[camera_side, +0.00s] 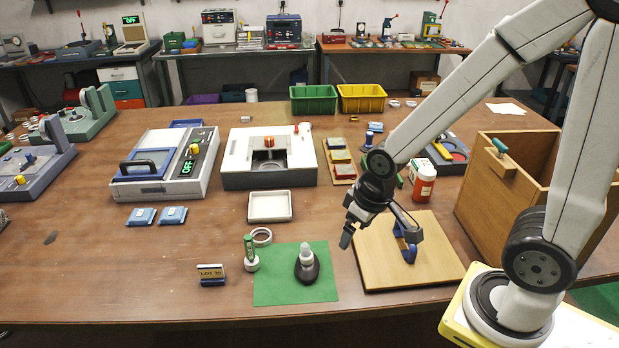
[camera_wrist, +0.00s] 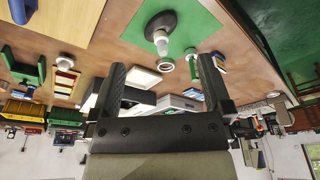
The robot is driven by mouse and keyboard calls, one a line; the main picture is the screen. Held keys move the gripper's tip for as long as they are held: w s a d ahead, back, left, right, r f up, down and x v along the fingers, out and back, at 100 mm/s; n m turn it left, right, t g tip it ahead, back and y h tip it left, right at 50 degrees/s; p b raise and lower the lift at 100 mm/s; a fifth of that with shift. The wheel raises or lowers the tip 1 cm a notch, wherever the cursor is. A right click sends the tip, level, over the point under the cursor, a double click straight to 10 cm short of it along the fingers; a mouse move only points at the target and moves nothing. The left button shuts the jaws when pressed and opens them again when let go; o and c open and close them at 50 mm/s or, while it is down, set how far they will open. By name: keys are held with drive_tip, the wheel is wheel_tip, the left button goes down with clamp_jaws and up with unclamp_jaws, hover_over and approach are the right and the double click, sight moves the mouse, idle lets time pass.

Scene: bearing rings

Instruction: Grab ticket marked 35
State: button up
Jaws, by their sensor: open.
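A small dark blue ticket (camera_side: 211,274) with a pale label stands on the table left of the green mat, near the front edge. Its label reads "LOT" and a number too small to read surely. In the wrist view, what looks like the same ticket (camera_wrist: 219,61) shows beyond the mat, close to the right finger.
The green mat (camera_side: 267,293) bears a grey-white piece on a dark round base (camera_side: 307,265). A green-topped piece (camera_side: 250,254) and a ring (camera_side: 262,236) stand beside the ticket. A wooden board (camera_side: 430,262) with a blue part lies to the right. The table left of the ticket is clear.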

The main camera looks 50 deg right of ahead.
drive_tip(key=n+t+h, duration=0.3)
drive_tip(key=n+h, duration=0.6)
drive_tip(key=n, duration=1.3)
hover_over(210, 269)
drive_tip(key=s+d, duration=0.3)
drive_tip(key=s, duration=0.3)
wheel_tip(210, 269, down, 13)
drive_tip(key=a+f+n+t, duration=0.1)
drive_tip(key=a, duration=0.1)
drive_tip(key=w+a+f+n+t, duration=0.1)
drive_tip(key=a+n, duration=0.1)
drive_tip(key=w+a+f+n+t, duration=0.1)
drive_tip(key=a+n+t, duration=0.1)
drive_tip(key=shift+w+a+h, duration=0.2)
drive_tip(key=shift+a+h, duration=0.1)
drive_tip(key=shift+a, duration=0.05)
drive_tip(key=shift+w+d, duration=0.1)
drive_tip(key=shift+x, duration=1.25)
